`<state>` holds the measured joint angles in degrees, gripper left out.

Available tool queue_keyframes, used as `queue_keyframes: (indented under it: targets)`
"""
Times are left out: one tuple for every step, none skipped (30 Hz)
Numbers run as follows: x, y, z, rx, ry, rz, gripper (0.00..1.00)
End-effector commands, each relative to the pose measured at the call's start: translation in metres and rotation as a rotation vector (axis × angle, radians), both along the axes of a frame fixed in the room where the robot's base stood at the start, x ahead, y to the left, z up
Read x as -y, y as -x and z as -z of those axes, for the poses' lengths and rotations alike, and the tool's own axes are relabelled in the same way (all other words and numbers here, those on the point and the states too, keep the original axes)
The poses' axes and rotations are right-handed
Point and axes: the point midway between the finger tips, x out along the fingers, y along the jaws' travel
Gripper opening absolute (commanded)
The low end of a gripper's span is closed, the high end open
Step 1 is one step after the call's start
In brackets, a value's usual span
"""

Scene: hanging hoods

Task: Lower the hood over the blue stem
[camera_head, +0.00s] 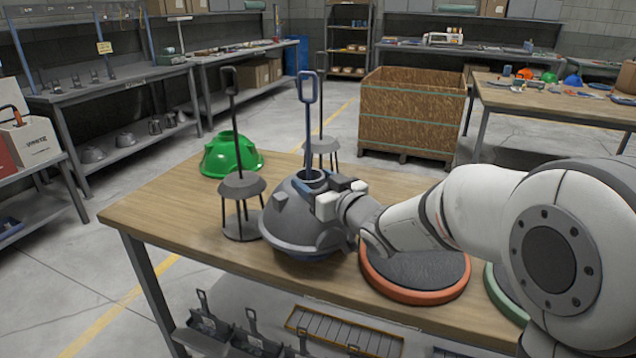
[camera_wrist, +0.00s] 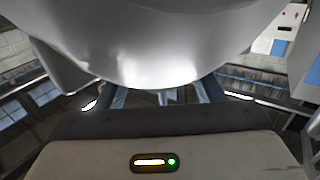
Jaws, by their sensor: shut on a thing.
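The grey hood (camera_head: 290,222) is near the front edge of the wooden table, and my gripper (camera_head: 325,193) is shut on it at its upper right side. The blue stem (camera_head: 309,120), with a loop at its top, rises above the hood. Its shaft runs down into the collar at the hood's top, so the hood appears to be around it. I cannot tell whether the hood's rim is off the table. In the wrist view the hood's grey underside or wall (camera_wrist: 160,45) fills the top.
A black-looped stem on a grey stand (camera_head: 242,188) is close on the left. Another stand (camera_head: 321,148) is behind. A green hood (camera_head: 232,158) sits at back left. An orange-rimmed round pad (camera_head: 415,293) and a green-rimmed pad (camera_head: 496,292) lie to the right.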

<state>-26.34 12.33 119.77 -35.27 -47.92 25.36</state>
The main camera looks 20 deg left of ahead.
Motion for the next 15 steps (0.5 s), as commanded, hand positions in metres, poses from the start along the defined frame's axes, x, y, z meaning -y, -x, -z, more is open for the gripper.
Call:
queue_keyframes:
  targets:
    - [-0.0001,-0.0001,0.0000,0.003,-0.002,0.000,0.11]
    - [-0.0001,0.0000,0.0003,0.003,-0.002,0.000,0.11]
    - [-0.0001,0.0000,0.0008,0.003,-0.002,0.000,0.11]
    - [-0.0001,0.0000,0.0012,0.003,-0.002,0.000,0.11]
    - [-0.0001,0.0000,0.0015,0.003,-0.002,0.000,0.11]
    - [-0.0001,0.0000,0.0008,0.003,-0.002,0.000,0.11]
    - [-0.0001,0.0000,0.0008,0.003,-0.002,0.000,0.11]
    - [-0.0002,0.0001,0.0007,0.003,-0.002,0.000,0.11]
    - [-0.0002,0.0001,0.0008,0.002,-0.001,0.000,0.11]
    - [-0.0002,0.0001,0.0008,0.002,-0.001,0.000,0.11]
    - [-0.0002,0.0001,0.0007,0.002,-0.001,-0.001,0.11]
    - [-0.0002,0.0001,0.0007,0.002,-0.001,-0.001,0.64]
    - [-0.0003,0.0000,0.0008,0.002,-0.001,-0.001,0.67]
    - [-0.0003,0.0000,0.0008,0.001,-0.002,-0.001,0.69]
    - [-0.0003,0.0002,0.0009,0.001,-0.002,-0.001,0.73]
